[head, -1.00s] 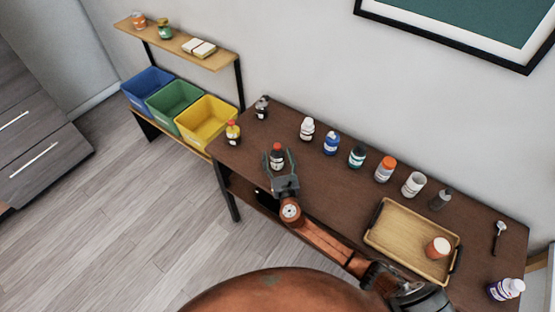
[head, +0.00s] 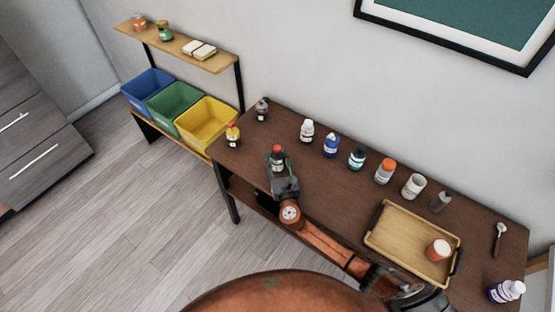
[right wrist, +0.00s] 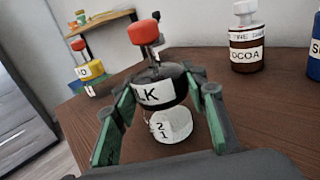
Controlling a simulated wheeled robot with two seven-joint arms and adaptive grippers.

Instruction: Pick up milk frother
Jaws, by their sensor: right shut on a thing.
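My right gripper (head: 279,167) is shut on a dark, red-topped container (head: 278,153) on the brown table's left part. In the right wrist view, the fingers (right wrist: 160,108) press on both sides of this upright container (right wrist: 158,90). Its label reads "LK", the rest hidden, and its lower part is white with "2 1". I cannot tell for sure whether it is the milk frother. A thin dark-handled utensil with a pale head (head: 500,238) lies at the table's right end, too small to identify. My left gripper is not in view.
Several bottles, including a blue one (head: 331,145), line the table's back. A red-capped yellow bottle (head: 233,134) and a dark bottle (head: 262,109) stand left. A wooden tray (head: 395,242) with an orange-white cup (head: 438,249) is right. A yellow bin (head: 207,124) stands beyond.

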